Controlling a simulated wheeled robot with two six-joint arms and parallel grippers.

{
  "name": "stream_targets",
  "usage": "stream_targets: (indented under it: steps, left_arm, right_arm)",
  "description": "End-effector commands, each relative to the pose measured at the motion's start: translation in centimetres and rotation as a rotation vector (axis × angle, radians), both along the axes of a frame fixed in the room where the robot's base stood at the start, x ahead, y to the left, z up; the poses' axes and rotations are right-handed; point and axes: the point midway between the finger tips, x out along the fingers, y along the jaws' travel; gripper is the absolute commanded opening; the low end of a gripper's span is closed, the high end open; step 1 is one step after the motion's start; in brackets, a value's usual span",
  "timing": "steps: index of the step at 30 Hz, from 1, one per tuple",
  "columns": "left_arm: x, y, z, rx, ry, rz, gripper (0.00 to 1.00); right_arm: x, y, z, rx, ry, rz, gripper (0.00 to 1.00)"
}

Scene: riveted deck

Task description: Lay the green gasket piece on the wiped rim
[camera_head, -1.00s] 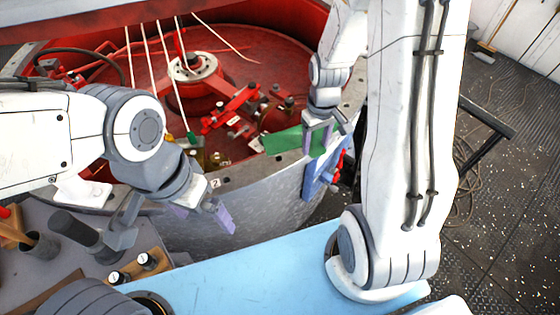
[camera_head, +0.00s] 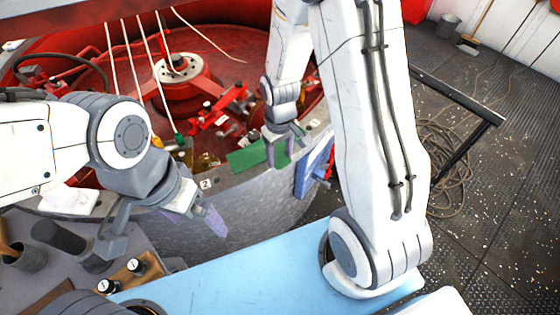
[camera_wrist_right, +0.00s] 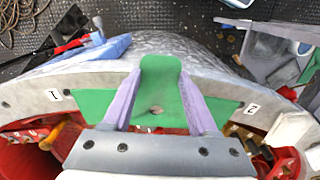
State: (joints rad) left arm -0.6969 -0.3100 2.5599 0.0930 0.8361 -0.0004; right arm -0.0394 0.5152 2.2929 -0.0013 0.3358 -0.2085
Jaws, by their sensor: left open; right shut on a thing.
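My right gripper (camera_head: 279,152) is shut on the green gasket piece (camera_head: 243,159). In the right wrist view, a green tab (camera_wrist_right: 160,70) stands between its two purple fingers, and the flat green strip spreads to both sides. The strip lies along the grey rim (camera_wrist_right: 28,92) between the labels 1 (camera_wrist_right: 54,95) and 2 (camera_wrist_right: 251,108). Whether it touches the rim or hangs just above it, I cannot tell. My left gripper (camera_head: 203,214) is open and empty, in front of the drum's outer wall.
The red drum interior holds a hub (camera_head: 178,68) and red fittings. White cords hang above it. A grey bench with dark cylinders (camera_head: 62,240) stands at the lower left.

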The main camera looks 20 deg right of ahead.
Motion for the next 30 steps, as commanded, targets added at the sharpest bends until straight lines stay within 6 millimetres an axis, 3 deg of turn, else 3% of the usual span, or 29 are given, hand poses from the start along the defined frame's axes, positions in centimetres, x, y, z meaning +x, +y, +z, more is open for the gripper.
stream_targets:
  steps: [8, 20, 21, 23, 30]
  left_arm:
    - [0.0, 0.0, 0.4, 0.0, 0.0, 0.0, 1.0]
    - [0.0, 0.0, 0.1, 0.0, 0.0, 0.0, 1.0]
    - [0.0, 0.0, 0.1, 0.0, 0.0, 0.0, 1.0]
    - [0.0, 0.0, 0.2, 0.0, 0.0, 0.0, 1.0]
    - [0.0, 0.0, 0.2, 0.0, 0.0, 0.0, 1.0]
  right_arm:
    - [-0.1, 0.0, -3.5, 0.0, 0.005, 0.0, 0.04]
    - [0.0, 0.0, -4.2, 0.0, 0.001, 0.0, 0.04]
    - [0.0, 0.0, -4.2, 0.0, 0.001, 0.0, 0.63]
    - [0.0, 0.0, -4.1, 0.0, 0.001, 0.0, 0.86]
    - [0.0, 0.0, -4.1, 0.0, 0.001, 0.0, 0.89]
